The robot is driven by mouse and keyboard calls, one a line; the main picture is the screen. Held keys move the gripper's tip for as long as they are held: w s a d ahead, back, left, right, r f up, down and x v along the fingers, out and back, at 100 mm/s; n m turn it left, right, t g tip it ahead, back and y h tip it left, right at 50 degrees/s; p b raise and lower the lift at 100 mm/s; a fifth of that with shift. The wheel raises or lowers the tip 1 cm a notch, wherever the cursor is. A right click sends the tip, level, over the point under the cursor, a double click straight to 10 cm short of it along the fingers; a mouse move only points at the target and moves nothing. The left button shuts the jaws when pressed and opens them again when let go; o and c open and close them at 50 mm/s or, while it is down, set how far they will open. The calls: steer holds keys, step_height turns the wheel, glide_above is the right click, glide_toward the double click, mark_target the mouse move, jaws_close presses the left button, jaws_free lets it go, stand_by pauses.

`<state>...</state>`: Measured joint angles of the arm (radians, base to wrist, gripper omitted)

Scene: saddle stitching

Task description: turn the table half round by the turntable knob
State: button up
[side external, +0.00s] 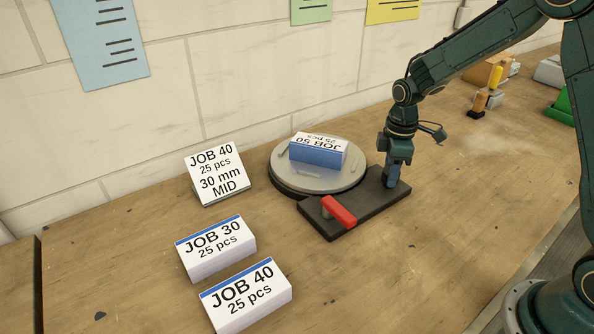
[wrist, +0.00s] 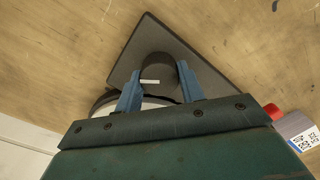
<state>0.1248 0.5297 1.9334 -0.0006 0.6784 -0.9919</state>
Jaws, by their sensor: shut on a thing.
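My gripper (side external: 393,183) points down at the right end of the base plate. In the wrist view my gripper (wrist: 158,70) has its blue fingers on either side of the round dark turntable knob (wrist: 157,68), which bears a white mark. The gripper is shut on the knob. In the side view the fingers hide the knob.
A red lever (side external: 339,211) sits on the plate's front end. A JOB 40 sign (side external: 217,174), a JOB 30 block (side external: 215,248) and a JOB 40 block (side external: 246,295) stand to the left. Small items lie at the back right. The bench at the front right is clear.

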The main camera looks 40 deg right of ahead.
steer(key=m, duration=0.7)
steer(key=shift+d, duration=0.1)
steer(key=m, duration=0.7)
steer(key=shift+d+m, duration=0.1)
steer(key=shift+m, duration=0.3)
steer(key=m, duration=1)
steer(key=o, duration=1)
steer(key=shift+c, duration=0.2)
